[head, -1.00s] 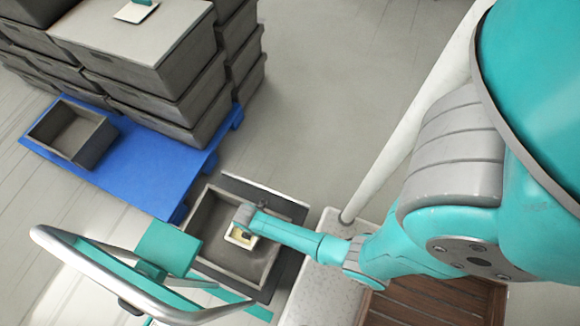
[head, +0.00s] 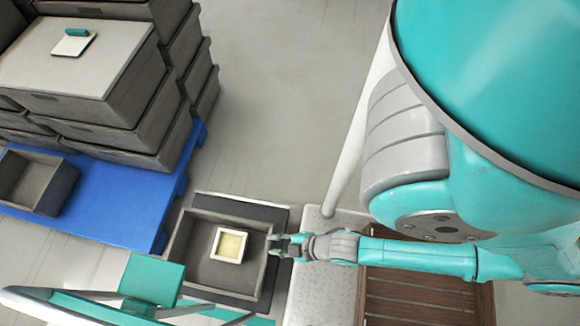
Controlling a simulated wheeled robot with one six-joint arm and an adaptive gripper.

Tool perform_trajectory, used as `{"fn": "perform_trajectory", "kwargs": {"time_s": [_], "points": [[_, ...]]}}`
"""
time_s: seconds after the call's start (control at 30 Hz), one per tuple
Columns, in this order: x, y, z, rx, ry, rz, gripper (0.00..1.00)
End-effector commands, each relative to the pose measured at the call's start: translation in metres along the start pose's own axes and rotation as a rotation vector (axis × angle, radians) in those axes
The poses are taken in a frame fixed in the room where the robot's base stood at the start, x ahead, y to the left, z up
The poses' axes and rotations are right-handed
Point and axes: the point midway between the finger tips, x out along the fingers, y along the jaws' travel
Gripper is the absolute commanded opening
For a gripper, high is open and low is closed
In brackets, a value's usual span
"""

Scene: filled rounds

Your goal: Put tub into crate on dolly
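The tub (head: 229,245) is a small square white container with pale yellow contents. It sits upright inside the grey crate (head: 187,255), near the middle of its floor. The crate rests on the dolly (head: 266,212), whose dark deck shows along the crate's far and right sides. My gripper (head: 273,245) is at the crate's right wall, to the right of the tub and apart from it. Its fingers look spread with nothing between them.
Stacked grey crates (head: 130,115) and one open crate (head: 36,181) stand on a blue pallet (head: 120,205) at left. A clipboard (head: 73,42) lies on the stack. A teal-and-metal handle frame (head: 60,305) is at the lower left. Open floor (head: 270,80) lies beyond.

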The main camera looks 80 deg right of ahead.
Motion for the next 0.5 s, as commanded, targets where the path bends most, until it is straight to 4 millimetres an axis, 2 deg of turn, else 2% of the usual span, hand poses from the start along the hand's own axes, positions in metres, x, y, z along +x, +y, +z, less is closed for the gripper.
{"fn": "perform_trajectory", "kwargs": {"time_s": [0.03, 0.1, 0.3, 0.4, 0.5], "points": [[-0.024, 0.007, -0.013, 0.055, 0.039, 0.018, 0.31], [-0.054, 0.018, -0.035, 0.142, 0.103, 0.044, 0.31], [-0.130, 0.052, -0.097, 0.362, 0.280, 0.085, 0.31], [-0.155, 0.065, -0.119, 0.434, 0.342, 0.089, 0.31], [-0.169, 0.072, -0.133, 0.478, 0.381, 0.090, 0.31]]}}
